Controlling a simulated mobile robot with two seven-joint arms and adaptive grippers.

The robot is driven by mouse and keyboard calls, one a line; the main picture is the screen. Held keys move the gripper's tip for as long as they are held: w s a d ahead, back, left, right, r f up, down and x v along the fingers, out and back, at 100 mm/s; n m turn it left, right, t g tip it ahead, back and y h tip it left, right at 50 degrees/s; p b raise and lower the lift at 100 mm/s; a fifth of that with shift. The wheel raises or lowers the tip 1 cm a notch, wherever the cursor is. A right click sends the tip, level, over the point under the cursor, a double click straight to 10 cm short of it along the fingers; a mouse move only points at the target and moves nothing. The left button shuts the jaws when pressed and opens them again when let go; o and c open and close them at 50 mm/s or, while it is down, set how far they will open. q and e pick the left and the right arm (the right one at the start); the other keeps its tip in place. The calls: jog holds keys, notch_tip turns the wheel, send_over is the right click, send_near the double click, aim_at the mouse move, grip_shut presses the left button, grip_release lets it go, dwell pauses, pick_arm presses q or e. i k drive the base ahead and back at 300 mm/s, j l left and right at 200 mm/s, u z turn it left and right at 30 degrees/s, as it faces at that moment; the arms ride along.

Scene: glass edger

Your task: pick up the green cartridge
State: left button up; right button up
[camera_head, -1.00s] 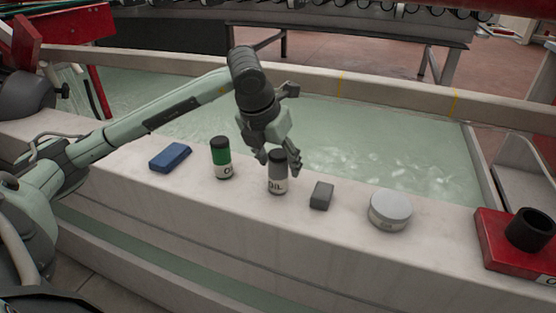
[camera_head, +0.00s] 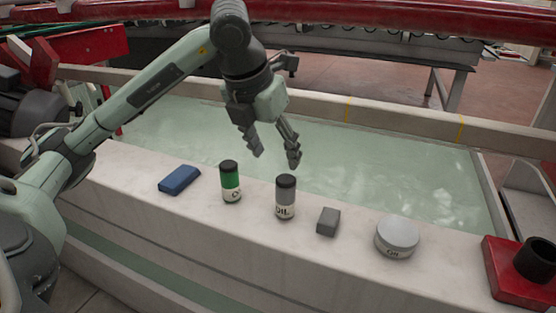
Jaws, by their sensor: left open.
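The green cartridge (camera_head: 230,183) stands upright on the pale ledge. It has a black cap, a green band and a white lower part with dark lettering. My left gripper (camera_head: 275,162) is open and empty. In the picture its fingers hang above and to the right of the green cartridge, nearer to the grey oil cartridge (camera_head: 286,198), and touch neither. The grey cartridge stands upright to the right of the green one. My right gripper is not in view.
A blue block (camera_head: 179,179) lies left of the green cartridge. A dark grey block (camera_head: 328,222) and a round grey tin (camera_head: 397,238) sit to the right. A red holder with a black cup (camera_head: 534,259) is at far right. A water-filled trough (camera_head: 400,180) lies behind the ledge (camera_head: 130,185).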

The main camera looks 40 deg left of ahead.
aim_at(228, 174)
jog(key=u, duration=1.4)
